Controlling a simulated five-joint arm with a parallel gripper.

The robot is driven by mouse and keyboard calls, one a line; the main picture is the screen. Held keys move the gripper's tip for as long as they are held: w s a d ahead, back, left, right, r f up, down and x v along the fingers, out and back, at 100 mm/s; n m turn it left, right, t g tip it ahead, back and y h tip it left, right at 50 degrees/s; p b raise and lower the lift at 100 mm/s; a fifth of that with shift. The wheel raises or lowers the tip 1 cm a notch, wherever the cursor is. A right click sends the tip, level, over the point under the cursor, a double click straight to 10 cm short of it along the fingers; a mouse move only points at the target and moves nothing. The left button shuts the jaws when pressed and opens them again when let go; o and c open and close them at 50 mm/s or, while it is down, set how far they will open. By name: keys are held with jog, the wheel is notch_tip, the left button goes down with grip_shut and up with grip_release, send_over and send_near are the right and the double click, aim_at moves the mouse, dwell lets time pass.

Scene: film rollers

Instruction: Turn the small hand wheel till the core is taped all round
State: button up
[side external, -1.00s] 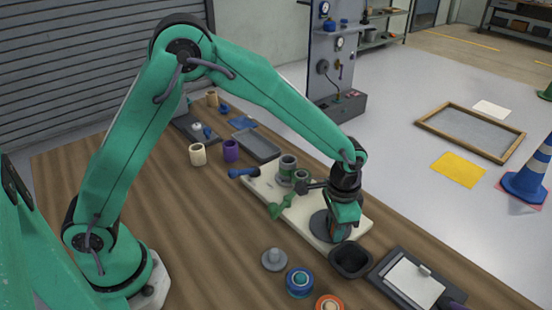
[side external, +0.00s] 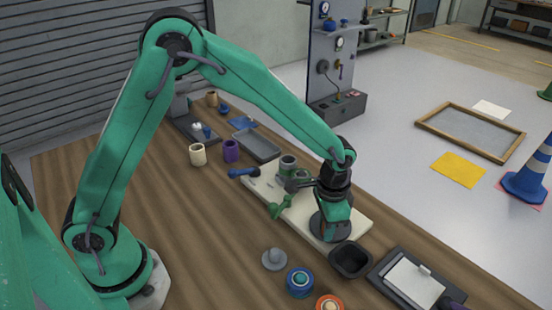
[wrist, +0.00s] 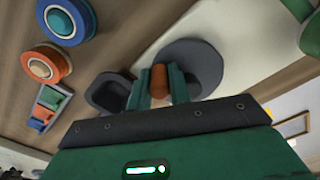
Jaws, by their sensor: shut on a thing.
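The hand wheel is a flat grey disc (side external: 328,233) near the front end of the cream board (side external: 352,222). It also shows in the wrist view (wrist: 203,66). My gripper (side external: 331,215) points down over the wheel. In the wrist view my gripper (wrist: 160,84) is shut on the wheel's orange-brown knob (wrist: 159,78), with a finger on each side of it. On the board behind stand a grey-green core or roller (side external: 287,163) and a second green-grey cylinder, partly hidden by a dark arm. I cannot tell how far tape goes round the core.
A green handle (side external: 280,207) and a blue handle (side external: 243,172) stick out at the board's left. A black bin (side external: 350,259) stands close in front of the wheel. A blue roll (side external: 299,282), an orange roll (side external: 329,303) and a grey knobbed piece (side external: 274,259) lie nearby.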

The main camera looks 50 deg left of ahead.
aim_at(315, 224)
jog(key=shift+a, duration=0.45)
jog(key=shift+r, duration=0.1)
jog(key=shift+a, duration=0.1)
jog(key=shift+a+r, duration=0.15)
jog(key=shift+a, duration=0.55)
dwell(0.3)
jog(key=shift+w+a, duration=0.4)
jog(key=shift+a, duration=0.35)
jog(key=shift+f, duration=0.2)
